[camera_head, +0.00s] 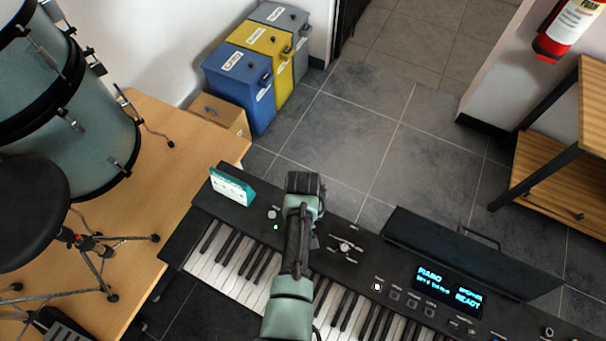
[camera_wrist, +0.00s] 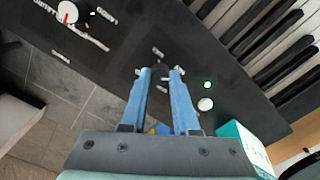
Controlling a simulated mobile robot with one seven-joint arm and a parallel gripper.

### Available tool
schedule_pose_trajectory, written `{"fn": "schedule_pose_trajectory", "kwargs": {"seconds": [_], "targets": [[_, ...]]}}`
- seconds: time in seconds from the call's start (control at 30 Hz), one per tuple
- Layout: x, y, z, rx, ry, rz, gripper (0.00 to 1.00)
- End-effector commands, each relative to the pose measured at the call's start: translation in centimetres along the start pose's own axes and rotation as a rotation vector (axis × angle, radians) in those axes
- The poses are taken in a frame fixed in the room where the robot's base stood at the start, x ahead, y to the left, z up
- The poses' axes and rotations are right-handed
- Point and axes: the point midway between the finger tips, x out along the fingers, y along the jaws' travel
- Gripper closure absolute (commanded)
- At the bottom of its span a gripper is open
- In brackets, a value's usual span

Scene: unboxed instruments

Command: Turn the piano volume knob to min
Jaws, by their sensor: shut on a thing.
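My gripper (camera_wrist: 160,72) points down at the piano's black panel (camera_wrist: 115,45). In the wrist view its two blue fingers stand a small gap apart, closed on the volume knob between their tips. The knob is almost wholly hidden by the fingers, so I cannot see where it points. Small white labels surround the fingertips; their lettering is too small to read. In the head view my wrist covers this part of the piano (camera_head: 361,268), and the fingers are hidden.
A white knob with a red mark (camera_wrist: 68,12) sits apart on the panel. A white button (camera_wrist: 205,104) and a lit green light (camera_wrist: 208,85) lie right of the fingers. A teal-and-white box (camera_head: 232,187) stands on the piano's left end. The lit display (camera_head: 448,289) reads READY.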

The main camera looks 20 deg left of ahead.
Motion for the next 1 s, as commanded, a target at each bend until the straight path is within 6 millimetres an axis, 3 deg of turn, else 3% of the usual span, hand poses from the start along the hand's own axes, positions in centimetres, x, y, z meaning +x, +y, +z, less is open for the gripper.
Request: {"fn": "schedule_pose_trajectory", "kwargs": {"seconds": [0.4, 0.93, 0.97, 1.0], "targets": [[-0.05, -0.01, -0.04, -0.182, 0.001, -0.001, 1.0], [-0.03, 0.01, -0.01, -0.207, 0.0, 0.0, 1.0], [-0.03, 0.01, -0.01, -0.207, 0.0, 0.0, 0.7], [-0.03, 0.01, -0.01, -0.207, 0.0, 0.0, 0.62]]}}
